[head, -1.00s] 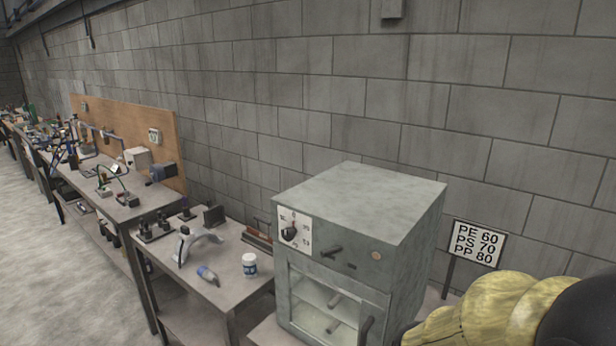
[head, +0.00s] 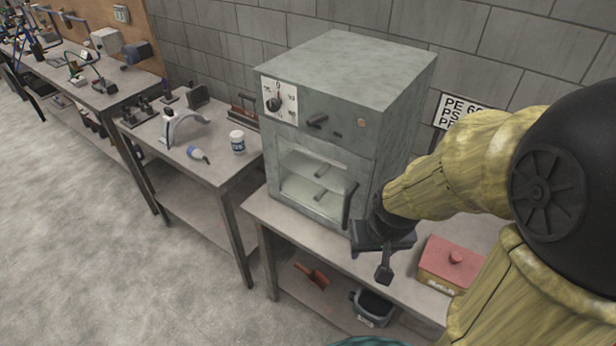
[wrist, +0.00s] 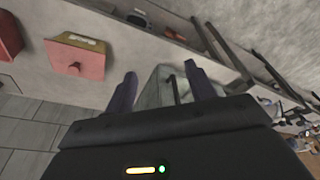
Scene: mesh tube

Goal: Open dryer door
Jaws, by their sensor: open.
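The dryer (head: 340,120) is a grey metal box with a dial panel at its upper left, standing on a bench against the block wall. Its door (head: 310,180) has a glass window with pale shelves behind it and looks shut. A dark upright handle (head: 348,205) sits at the door's right side. My gripper (head: 385,268) is just to the right of and below the handle, in front of the dryer. In the wrist view the two fingers (wrist: 158,88) are apart with nothing held, and the dryer (wrist: 155,92) and its dark handle (wrist: 174,90) show between and beyond them.
A red-lidded box (head: 452,262) stands on the bench right of my gripper. A dark bin (head: 372,305) and a red scoop (head: 311,274) are on the lower shelf. A side table (head: 215,170) at left holds a white jar (head: 237,141). The floor at left is clear.

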